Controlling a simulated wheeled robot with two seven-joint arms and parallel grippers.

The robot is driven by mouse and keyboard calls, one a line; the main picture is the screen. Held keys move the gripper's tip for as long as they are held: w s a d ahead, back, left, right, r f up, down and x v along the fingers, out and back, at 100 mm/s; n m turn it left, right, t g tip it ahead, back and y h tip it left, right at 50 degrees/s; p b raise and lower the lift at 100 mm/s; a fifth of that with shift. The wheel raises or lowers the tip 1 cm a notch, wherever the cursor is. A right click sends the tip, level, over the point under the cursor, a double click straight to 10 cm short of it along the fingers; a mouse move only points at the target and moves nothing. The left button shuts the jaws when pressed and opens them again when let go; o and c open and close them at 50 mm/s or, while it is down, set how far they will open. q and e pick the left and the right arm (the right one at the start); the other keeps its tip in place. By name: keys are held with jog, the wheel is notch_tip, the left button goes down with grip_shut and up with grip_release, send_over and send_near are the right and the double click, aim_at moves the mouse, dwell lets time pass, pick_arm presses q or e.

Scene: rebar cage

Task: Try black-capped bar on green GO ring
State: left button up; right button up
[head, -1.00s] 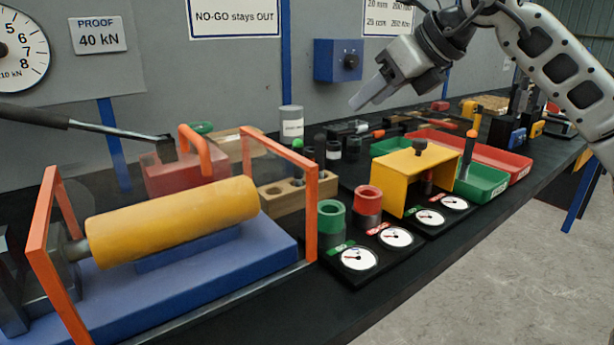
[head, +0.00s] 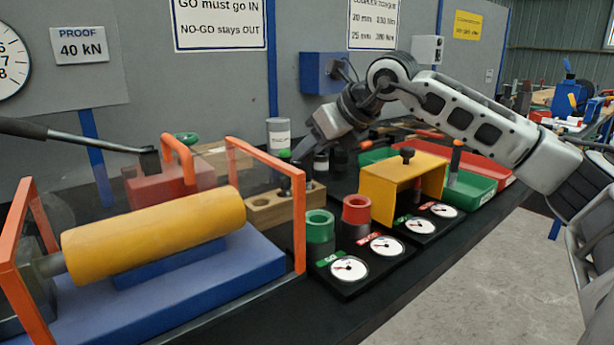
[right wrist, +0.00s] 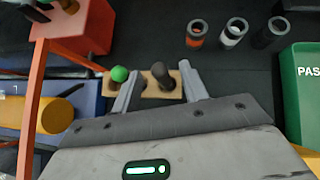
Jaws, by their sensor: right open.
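The black-capped bar (right wrist: 162,74) stands in a wooden block (right wrist: 150,92) in the right wrist view, beside a green-capped bar (right wrist: 119,74). My right gripper (right wrist: 158,82) is open, with its fingers on either side of the black cap; I cannot tell whether they touch it. In the head view my right gripper (head: 303,160) points down over the wooden block (head: 285,205) and hides most of the black-capped bar. The green GO ring (head: 320,224) stands on a black gauge base in front of the block, to its right. My left gripper is out of view.
A red ring (head: 356,210) stands beside the green ring. A yellow bridge (head: 390,195), gauge dials and green and red trays (head: 466,190) lie to the right. An orange frame (head: 299,225) and yellow cylinder (head: 150,223) stand left. Several tubes (right wrist: 235,33) stand behind the block.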

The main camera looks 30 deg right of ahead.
jog(key=x, duration=0.4)
jog(key=shift+w, duration=0.1)
jog(key=shift+r, duration=0.1)
grip_shut()
